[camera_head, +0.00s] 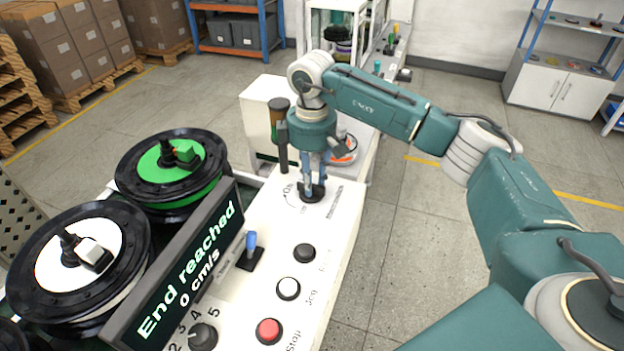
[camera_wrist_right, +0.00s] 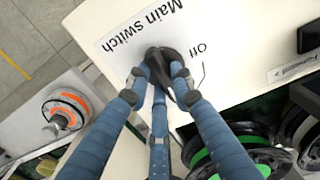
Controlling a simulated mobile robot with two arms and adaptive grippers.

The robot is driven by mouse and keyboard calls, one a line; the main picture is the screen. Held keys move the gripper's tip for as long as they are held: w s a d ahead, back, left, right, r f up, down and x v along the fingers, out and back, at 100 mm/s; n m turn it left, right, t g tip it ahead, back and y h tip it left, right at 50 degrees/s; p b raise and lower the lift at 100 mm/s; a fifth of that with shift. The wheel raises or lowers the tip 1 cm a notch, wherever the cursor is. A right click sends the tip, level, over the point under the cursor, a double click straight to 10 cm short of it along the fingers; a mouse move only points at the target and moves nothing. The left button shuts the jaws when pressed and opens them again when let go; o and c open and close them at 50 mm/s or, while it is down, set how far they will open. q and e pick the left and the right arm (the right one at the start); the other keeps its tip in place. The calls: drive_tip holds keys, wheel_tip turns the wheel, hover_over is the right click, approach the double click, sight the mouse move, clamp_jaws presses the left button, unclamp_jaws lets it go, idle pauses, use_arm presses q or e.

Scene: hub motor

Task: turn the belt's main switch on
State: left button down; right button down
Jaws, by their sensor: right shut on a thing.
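The main switch is a black rotary knob (camera_head: 312,195) on the white control panel (camera_head: 325,240), near its far end. In the right wrist view the knob (camera_wrist_right: 168,58) sits beside the printed words "Main Switch" and "Off". My right gripper (camera_head: 314,183) points down onto the knob, with its blue fingers shut around it. The fingers also show in the right wrist view (camera_wrist_right: 160,82) and hide part of the knob. Its exact pointing direction is hard to tell. My left gripper is not in view.
The display (camera_head: 180,275) reads "End reached" and "0 cm/s". A blue lever (camera_head: 251,243), a black button (camera_head: 304,253), a white button (camera_head: 288,288), a red stop button (camera_head: 268,330) and a dial (camera_head: 202,336) are nearer on the panel.

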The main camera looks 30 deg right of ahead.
drive_tip(key=shift+w+r, duration=0.1)
drive_tip(key=shift+r, duration=0.05)
drive_tip(key=c, duration=1.5)
unclamp_jaws()
wheel_tip(320, 180, up, 12)
drive_tip(key=shift+f, duration=0.1)
